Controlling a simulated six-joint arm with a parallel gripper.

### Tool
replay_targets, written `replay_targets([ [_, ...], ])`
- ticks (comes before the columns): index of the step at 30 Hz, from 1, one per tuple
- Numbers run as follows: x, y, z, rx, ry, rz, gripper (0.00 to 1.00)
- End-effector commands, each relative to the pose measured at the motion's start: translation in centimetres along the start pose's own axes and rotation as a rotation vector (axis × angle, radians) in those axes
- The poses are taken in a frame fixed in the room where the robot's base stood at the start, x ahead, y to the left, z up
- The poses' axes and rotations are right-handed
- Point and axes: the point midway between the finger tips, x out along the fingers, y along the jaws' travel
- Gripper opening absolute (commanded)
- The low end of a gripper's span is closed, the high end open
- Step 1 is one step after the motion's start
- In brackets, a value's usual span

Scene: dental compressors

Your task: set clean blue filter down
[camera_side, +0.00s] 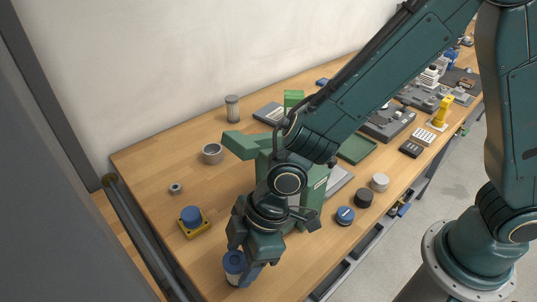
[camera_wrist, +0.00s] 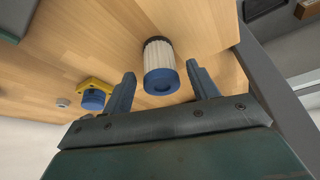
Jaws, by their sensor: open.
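In the wrist view my gripper (camera_wrist: 160,72) is open, one finger on each side of the filter, with visible gaps. In the side view my gripper partly hides the filter.
A yellow bracket (camera_side: 196,229) with a blue cap (camera_side: 191,215) stands left of my gripper. Beyond are a small metal nut (camera_side: 175,188), a grey ring (camera_side: 212,153) and a grey cylinder (camera_side: 232,108). A blue-topped disc (camera_side: 345,215) and black puck (camera_side: 363,199) lie right. The table's left end has free room.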

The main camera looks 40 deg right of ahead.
Motion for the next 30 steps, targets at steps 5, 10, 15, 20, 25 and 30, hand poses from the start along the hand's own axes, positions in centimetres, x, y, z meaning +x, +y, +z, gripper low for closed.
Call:
replay_targets([
  [5, -2.1, 0.0, -0.1, -0.001, 0.003, 0.001, 0.59],
  [10, -3.6, 0.0, -0.1, 0.0, 0.002, 0.0, 0.59],
  [15, -4.5, 0.0, 0.0, 0.0, 0.001, 0.0, 0.59],
  [20, -4.7, 0.0, 0.0, 0.0, 0.0, -0.001, 0.59],
  [25, -4.6, 0.0, 0.0, 0.0, 0.0, -0.001, 0.59],
  [30, -4.6, 0.0, 0.0, 0.0, 0.0, 0.0, 0.59],
])
